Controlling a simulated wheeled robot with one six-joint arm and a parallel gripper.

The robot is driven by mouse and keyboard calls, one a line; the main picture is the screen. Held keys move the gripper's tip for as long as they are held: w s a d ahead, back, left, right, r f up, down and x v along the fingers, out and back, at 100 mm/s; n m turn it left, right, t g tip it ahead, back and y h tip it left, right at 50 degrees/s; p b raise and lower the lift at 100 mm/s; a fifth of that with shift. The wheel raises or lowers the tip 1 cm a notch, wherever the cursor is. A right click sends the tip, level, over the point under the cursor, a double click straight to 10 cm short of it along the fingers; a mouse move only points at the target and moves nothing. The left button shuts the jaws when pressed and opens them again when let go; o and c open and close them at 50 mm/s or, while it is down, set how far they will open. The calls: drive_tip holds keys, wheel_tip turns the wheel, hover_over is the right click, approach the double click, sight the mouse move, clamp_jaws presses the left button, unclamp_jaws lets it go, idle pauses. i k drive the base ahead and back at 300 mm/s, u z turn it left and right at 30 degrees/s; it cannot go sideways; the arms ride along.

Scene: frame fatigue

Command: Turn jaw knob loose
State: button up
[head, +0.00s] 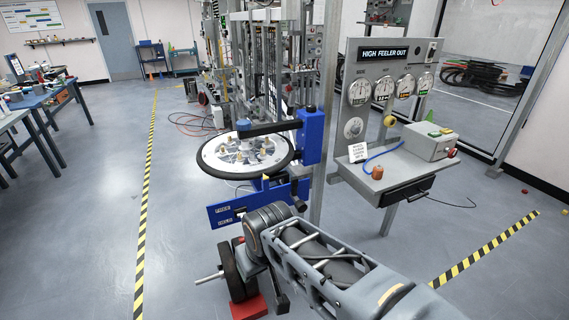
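My gripper's fingers do not show, and nothing is seen touching the knob.
A grey panel (371,62) reading HIGH FEELER OUT has several dials; below it a shelf (385,180) holds a box and an orange knob. Floor on the left is clear.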

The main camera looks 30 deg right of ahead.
sight(311, 108)
drive_tip(key=z, duration=0.35)
drive_tip(key=k, duration=0.45)
drive_tip(key=z, duration=0.9)
drive_tip(key=k, duration=0.8)
drive_tip(key=z, duration=0.85)
drive_tip(key=i, duration=1.25)
drive_tip(key=u, duration=0.75)
drive_tip(key=i, duration=0.85)
drive_tip(key=u, duration=0.8)
